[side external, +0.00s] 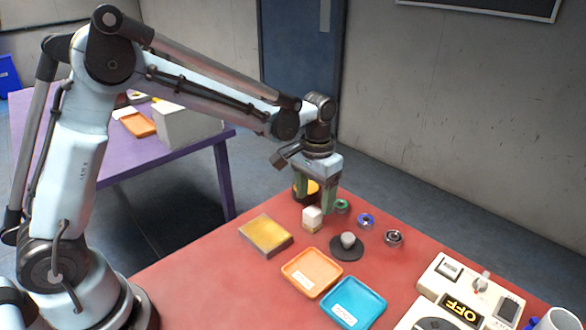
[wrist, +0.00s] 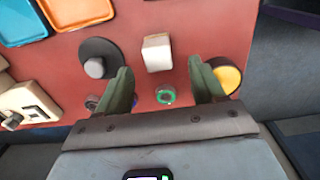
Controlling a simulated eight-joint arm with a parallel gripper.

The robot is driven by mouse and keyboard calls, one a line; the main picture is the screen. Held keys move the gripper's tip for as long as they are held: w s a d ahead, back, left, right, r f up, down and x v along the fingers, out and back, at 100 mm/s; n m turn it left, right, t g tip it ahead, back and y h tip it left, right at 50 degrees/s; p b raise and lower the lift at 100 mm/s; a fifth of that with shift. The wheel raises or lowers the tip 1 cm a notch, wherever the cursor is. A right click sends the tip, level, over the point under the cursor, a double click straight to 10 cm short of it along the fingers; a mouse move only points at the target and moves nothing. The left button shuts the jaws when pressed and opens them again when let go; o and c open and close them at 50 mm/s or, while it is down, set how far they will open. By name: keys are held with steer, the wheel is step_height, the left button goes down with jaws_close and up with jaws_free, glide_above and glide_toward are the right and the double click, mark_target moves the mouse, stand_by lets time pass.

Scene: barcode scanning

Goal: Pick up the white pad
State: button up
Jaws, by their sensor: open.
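The white pad (side external: 312,218) shows as a small white block with a tan lower part, standing on the red table. It also shows in the wrist view (wrist: 157,52), just beyond my fingertips and roughly centred between them. My gripper (side external: 316,204) is above the far part of the table, pointing down, close to the pad. In the wrist view my gripper (wrist: 159,68) has its two green fingers spread apart with nothing held. The side view does not make the exact height of the fingertips clear.
A yellow-topped round item (wrist: 228,76) is close to my right finger. A green ring (wrist: 165,95) lies between the fingers. A black disc with a grey knob (side external: 347,246) is nearby. A yellow-topped block (side external: 265,236), orange tray (side external: 312,272) and blue tray (side external: 353,302) lie nearer.

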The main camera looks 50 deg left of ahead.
mark_target(313, 210)
steer(key=shift+s+d+f, duration=0.1)
steer(key=shift+s+f, duration=0.05)
steer(key=shift+f, duration=1.2)
steer(key=shift+s+f, duration=0.1)
steer(key=shift+f, duration=1.2)
steer(key=c, duration=1.2)
steer(key=shift+o, duration=0.2)
steer(key=shift+r, duration=0.1)
steer(key=shift+r, duration=0.5)
step_height(313, 210, up, 3)
steer(key=shift+f, duration=0.2)
steer(key=s+d+r, duration=0.7)
steer(key=d, duration=0.2)
steer(key=shift+d+r, duration=0.15)
